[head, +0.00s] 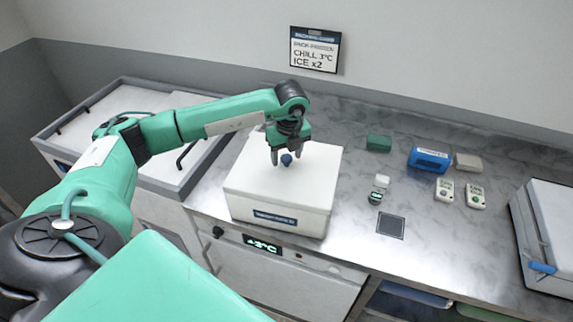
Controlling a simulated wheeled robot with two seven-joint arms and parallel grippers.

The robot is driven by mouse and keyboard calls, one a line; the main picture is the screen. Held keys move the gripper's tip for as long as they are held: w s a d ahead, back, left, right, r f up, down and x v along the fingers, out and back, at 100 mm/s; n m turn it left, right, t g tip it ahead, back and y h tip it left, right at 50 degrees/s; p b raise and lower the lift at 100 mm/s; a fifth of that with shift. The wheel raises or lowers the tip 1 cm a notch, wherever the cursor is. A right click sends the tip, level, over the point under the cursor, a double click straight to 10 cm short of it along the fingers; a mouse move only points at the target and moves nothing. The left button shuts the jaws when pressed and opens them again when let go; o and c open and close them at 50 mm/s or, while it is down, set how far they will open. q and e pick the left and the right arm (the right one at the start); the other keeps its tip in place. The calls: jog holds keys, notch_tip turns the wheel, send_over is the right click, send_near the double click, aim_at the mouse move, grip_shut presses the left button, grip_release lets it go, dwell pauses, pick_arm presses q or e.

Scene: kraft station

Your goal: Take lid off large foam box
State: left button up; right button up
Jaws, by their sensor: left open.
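The large white foam box (275,214) stands on the metal counter, left of the middle of the view. Its white lid (315,180) sits on top, with a round dark blue knob (287,160) on it. My left gripper (287,157) is above the lid, pointing down, with its fingers open on either side of the knob. I cannot tell whether the fingers touch the knob. My right gripper is not in view.
Right of the box lie small containers (381,181), a dark square pad (391,226), a green block (379,142), a blue box (429,159) and white devices (445,189). A white case (545,235) stands far right. A sign (315,49) hangs on the wall.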

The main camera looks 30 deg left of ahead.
pick_arm(q)
jog(key=shift+c, duration=0.2)
grip_shut()
jog(key=shift+r, duration=0.1)
jog(key=shift+r+b, duration=0.35)
jog(key=shift+r, duration=0.15)
notch_tip(320, 180, up, 11)
jog(key=b, duration=0.4)
notch_tip(320, 180, up, 8)
send_over(287, 157)
jog(key=shift+s, duration=0.1)
